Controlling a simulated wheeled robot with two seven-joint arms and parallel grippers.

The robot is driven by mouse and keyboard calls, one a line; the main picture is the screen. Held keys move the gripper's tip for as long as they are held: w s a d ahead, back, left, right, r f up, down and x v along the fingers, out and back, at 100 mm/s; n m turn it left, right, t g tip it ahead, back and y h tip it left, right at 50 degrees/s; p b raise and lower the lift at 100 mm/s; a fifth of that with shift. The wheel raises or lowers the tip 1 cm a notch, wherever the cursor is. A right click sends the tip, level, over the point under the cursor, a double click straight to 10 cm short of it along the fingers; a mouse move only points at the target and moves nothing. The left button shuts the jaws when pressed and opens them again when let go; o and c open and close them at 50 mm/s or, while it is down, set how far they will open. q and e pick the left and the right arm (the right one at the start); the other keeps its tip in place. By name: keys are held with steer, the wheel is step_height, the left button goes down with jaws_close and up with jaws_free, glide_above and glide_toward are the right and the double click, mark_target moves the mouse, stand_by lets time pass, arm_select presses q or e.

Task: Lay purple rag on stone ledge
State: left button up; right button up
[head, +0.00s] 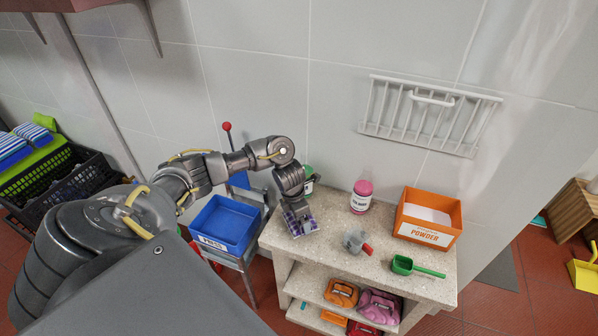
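The purple rag (308,226), with a pale checked pattern, is at the left end of the stone ledge (330,262), the speckled top of a low shelf unit. My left gripper (297,212) points down right at the rag and covers part of it. I cannot tell whether its fingers are closed on the cloth, or whether the rag lies flat on the stone. My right gripper is not in view.
A green item stands behind my gripper. A blue bin (226,224) is left of the ledge.

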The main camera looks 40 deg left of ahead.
mark_target(294, 219)
arm_select(q)
step_height(294, 219, down, 2)
steer(key=shift+f, duration=0.25)
steer(key=shift+f, duration=0.15)
steer(key=o, duration=0.8)
steer(key=shift+c, duration=0.2)
steer(key=shift+r, duration=0.2)
step_height(294, 219, up, 12)
steer(key=s+p, duration=0.1)
steer(key=shift+s+a, duration=0.4)
steer(key=shift+a, duration=0.05)
steer(key=shift+d+f, duration=0.1)
